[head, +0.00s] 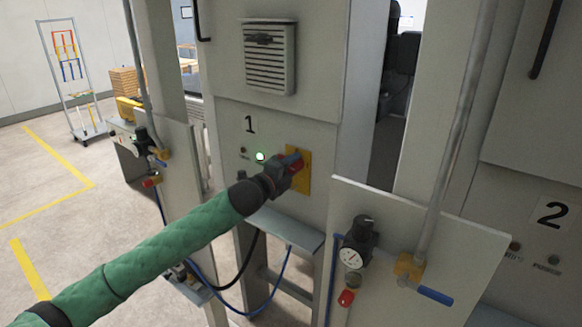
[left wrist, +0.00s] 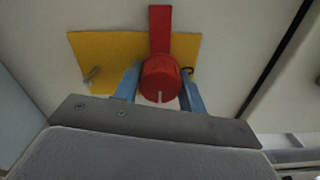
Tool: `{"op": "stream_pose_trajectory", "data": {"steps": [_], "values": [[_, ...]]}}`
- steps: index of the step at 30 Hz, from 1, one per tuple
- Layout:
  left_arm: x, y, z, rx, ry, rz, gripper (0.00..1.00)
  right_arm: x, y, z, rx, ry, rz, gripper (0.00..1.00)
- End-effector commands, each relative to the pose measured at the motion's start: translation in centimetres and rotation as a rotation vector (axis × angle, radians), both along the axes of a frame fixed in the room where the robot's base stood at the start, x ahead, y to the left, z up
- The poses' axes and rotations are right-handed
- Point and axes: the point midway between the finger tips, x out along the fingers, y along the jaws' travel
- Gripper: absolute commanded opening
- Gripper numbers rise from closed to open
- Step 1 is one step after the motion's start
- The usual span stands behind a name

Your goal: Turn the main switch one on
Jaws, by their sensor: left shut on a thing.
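The main switch one is a red rotary knob with a flat red handle on a yellow plate (head: 305,182), on the cabinet front marked 1. In the left wrist view the red switch (left wrist: 160,78) sits on the yellow plate (left wrist: 105,55), with its handle pointing to the top of the picture. My left gripper (head: 293,163) is at the switch and hides much of it in the head view. Its blue fingers stand on both sides of the round knob in the left wrist view (left wrist: 160,92), shut on it. My right gripper is not in view.
A green lamp (head: 260,156) glows left of the plate, beside a dark red one. A low shelf (head: 285,228) juts out below. Panels with gauges (head: 351,257) flank the cabinet. Cabinet 2 (head: 552,215) stands at the right. Floor is free at the left.

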Motion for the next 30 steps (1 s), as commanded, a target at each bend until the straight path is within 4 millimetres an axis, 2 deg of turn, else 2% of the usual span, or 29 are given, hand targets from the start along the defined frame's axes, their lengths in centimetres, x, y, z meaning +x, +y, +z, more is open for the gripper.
{"op": "stream_pose_trajectory", "data": {"steps": [18, 19, 21, 30], "values": [[-0.09, -0.11, -0.28, 0.032, -0.02, -0.002, 0.18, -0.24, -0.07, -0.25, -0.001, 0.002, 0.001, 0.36], [-0.09, -0.11, -0.28, 0.032, -0.02, -0.002, 0.47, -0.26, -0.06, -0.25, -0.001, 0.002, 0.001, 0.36], [-0.08, -0.1, -0.26, 0.032, -0.02, -0.002, 0.6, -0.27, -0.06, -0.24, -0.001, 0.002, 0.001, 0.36], [-0.07, -0.01, -0.15, 0.031, -0.021, -0.001, 0.63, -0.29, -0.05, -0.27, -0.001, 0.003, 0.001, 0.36]]}}
